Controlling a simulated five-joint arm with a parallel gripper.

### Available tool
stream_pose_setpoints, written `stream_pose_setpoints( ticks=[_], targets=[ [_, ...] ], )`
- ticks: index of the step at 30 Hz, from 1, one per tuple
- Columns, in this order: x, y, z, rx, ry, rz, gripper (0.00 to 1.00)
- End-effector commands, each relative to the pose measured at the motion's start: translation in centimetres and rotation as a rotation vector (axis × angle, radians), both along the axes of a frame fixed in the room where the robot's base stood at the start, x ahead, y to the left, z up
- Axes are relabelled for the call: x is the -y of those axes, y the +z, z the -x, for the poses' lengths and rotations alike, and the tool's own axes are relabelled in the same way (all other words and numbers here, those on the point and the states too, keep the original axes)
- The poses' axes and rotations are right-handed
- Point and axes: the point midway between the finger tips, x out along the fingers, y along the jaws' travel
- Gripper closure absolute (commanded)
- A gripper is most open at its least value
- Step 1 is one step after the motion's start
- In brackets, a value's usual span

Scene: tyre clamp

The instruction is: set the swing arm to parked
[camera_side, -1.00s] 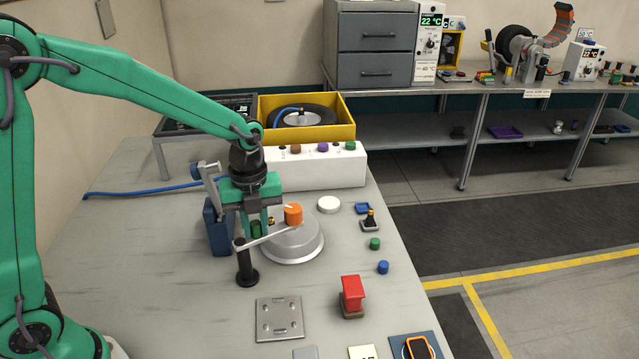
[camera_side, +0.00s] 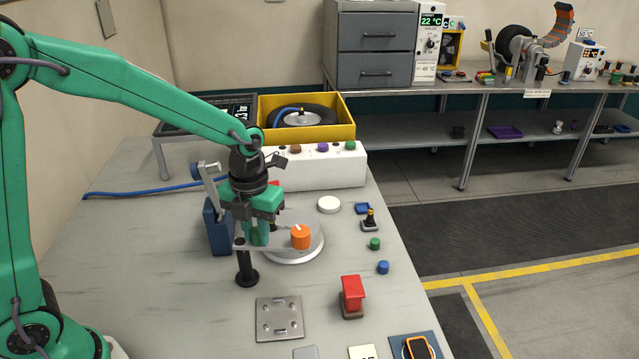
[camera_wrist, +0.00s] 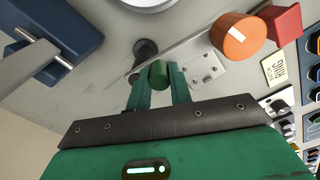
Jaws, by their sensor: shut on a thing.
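The swing arm is a flat grey bar (camera_side: 276,244) on a black upright post (camera_side: 245,268). An orange knob (camera_side: 300,238) with a white mark sits at its outer end. The bar points right from the post in the side view, with the knob over the silver round disc (camera_side: 310,250). My gripper (camera_wrist: 159,78) is shut on the green peg (camera_wrist: 158,73) on the bar, between the post and the knob. The post (camera_wrist: 146,49), bar and knob (camera_wrist: 238,37) also show in the wrist view. My gripper hides part of the disc in the side view.
A blue block with a grey bracket (camera_side: 216,225) stands behind the post. A steel plate (camera_side: 279,318) and a red block (camera_side: 352,293) lie toward the front. A white box with knobs (camera_side: 325,173) is behind. The table left of the post is clear.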

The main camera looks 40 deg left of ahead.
Motion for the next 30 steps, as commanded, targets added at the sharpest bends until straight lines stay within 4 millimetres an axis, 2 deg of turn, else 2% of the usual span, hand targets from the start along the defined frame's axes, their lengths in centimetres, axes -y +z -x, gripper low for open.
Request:
stream_pose_setpoints(
  ticks=[9,10,13,23,30],
  targets=[
    [0.1,0.1,0.0,0.000,-0.007,0.000,1.00],
    [0.1,0.1,0.0,0.000,-0.007,0.000,0.77],
    [0.1,0.1,0.0,0.000,-0.006,0.000,0.58],
    [0.0,0.1,0.0,0.000,-0.004,0.000,0.57],
    [0.0,1.5,0.0,0.003,-0.004,0.000,0.57]
  ],
)
